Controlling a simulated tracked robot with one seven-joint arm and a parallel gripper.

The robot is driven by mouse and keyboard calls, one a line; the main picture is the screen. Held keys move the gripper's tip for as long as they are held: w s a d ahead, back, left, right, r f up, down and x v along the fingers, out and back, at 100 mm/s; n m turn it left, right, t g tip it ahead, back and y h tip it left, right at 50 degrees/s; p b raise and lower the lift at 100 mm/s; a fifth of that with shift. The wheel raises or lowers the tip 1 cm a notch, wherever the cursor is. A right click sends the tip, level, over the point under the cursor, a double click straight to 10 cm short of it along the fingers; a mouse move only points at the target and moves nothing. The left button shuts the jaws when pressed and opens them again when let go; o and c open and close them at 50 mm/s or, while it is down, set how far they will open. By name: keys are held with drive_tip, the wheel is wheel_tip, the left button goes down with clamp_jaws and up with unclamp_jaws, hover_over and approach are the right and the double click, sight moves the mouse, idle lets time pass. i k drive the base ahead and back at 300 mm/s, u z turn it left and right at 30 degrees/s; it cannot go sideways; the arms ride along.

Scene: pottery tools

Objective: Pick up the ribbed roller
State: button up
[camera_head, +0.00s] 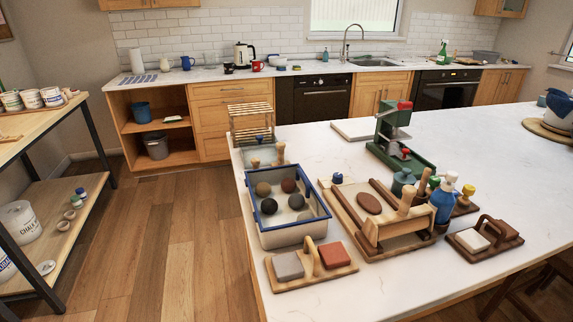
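No ribbed surface can be made out clearly, so I cannot tell for sure which thing is the ribbed roller. A pale wooden holder (392,224) stands on a brown wooden board (350,207) on the white island counter. Peg-like wooden pieces, one of them a light wooden handle (406,199), rise at the holder's right side. A long dark brown bar lies behind the holder. A brown oval piece (369,203) lies on the board to the left. My gripper is not in view.
A blue-rimmed bin (264,237) with several balls stands left of the board. A tray with grey and red blocks (333,255) is in front. A blue bottle (444,203), a brown-handled tray (468,240) and a green press (384,146) stand close by.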

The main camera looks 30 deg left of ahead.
sight(281, 146)
drive_tip(key=z, duration=1.3)
drive_tip(key=i, duration=0.1)
drive_tip(key=u, duration=2.7)
drive_tip(key=k, duration=0.8)
drive_tip(key=u, duration=0.25)
drive_tip(key=i, duration=0.8)
drive_tip(key=z, duration=0.1)
